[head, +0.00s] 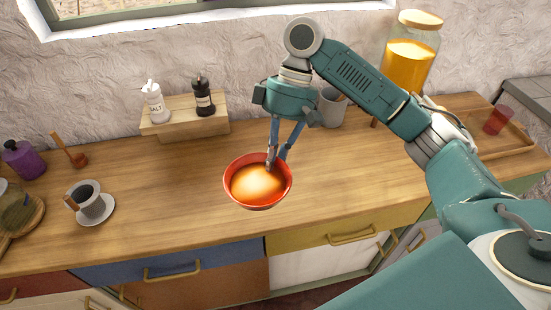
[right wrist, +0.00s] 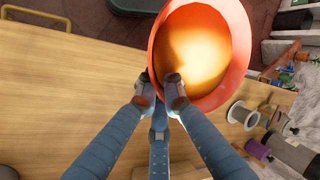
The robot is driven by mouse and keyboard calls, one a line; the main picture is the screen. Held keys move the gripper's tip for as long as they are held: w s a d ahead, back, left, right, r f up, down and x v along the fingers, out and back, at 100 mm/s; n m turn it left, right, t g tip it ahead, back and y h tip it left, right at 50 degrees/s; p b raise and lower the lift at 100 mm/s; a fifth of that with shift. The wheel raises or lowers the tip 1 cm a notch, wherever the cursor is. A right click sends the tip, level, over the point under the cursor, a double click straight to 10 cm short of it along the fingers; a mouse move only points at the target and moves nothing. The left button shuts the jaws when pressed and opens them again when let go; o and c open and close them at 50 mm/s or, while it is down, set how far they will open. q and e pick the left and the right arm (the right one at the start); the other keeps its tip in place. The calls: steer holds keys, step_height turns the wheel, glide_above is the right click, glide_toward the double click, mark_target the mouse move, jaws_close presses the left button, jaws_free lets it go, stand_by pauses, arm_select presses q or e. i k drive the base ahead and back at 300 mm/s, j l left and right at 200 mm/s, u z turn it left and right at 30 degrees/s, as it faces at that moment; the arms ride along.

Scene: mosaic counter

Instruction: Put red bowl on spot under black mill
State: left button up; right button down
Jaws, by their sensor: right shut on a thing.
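The red bowl (head: 231,190) has a pale orange, glowing inside and is near the counter's front edge in the head view. My right gripper (head: 271,165) is shut on the bowl's back rim. The right wrist view shows the fingertips (right wrist: 160,92) pinching the rim of the bowl (right wrist: 240,30). I cannot tell whether the bowl touches the counter. The black mill (head: 203,97) stands on a small wooden riser (head: 186,131) at the back, beside a white salt mill (head: 155,103). The counter in front of the riser is bare. My left gripper is not in view.
A cup on a saucer (head: 107,213), a purple bottle (head: 21,160) and a round board (head: 31,222) stand left on the counter (head: 165,190). A grey mug (head: 333,107) and a large jar (head: 410,55) are behind my right arm. A tray (head: 515,146) with a red glass (head: 497,120) is right.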

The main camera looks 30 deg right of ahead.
mark_target(216, 154)
steer(key=i+l+u, duration=0.1)
steer(key=l+u, duration=0.25)
steer(key=l, duration=0.25)
steer(key=l+u, duration=0.35)
steer(key=l, duration=0.25)
steer(key=l+u, duration=0.35)
steer(key=l, duration=0.3)
steer(key=k, duration=0.05)
